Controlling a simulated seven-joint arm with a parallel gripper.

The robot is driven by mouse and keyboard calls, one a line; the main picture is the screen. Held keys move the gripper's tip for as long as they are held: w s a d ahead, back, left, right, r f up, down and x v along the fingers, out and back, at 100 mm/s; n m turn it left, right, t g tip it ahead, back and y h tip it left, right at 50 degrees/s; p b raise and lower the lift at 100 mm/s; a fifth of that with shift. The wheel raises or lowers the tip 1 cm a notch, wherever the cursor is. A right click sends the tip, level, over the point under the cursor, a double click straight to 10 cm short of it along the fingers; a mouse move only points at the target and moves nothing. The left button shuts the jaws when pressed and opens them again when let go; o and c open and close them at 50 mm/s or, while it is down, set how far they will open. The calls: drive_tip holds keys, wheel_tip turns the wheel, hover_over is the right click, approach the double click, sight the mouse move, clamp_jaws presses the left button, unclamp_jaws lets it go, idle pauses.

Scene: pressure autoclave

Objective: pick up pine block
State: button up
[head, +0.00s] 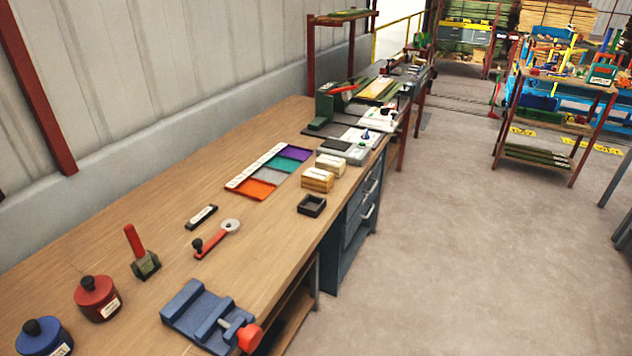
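Two small wooden blocks with white labels sit near the front edge of the workbench (120,215). The nearer block (317,183) is a warm yellow-brown, and the farther block (330,168) is close behind it. Their labels are too small to read, so I cannot tell which one is the pine block. My gripper is not in view.
A black open box (311,206) stands just in front of the blocks. A coloured sorting tray (248,194) lies to their left. A red-handled tool (214,238), a blue vise (195,310) and red (97,298) and blue (43,338) containers stand nearer.

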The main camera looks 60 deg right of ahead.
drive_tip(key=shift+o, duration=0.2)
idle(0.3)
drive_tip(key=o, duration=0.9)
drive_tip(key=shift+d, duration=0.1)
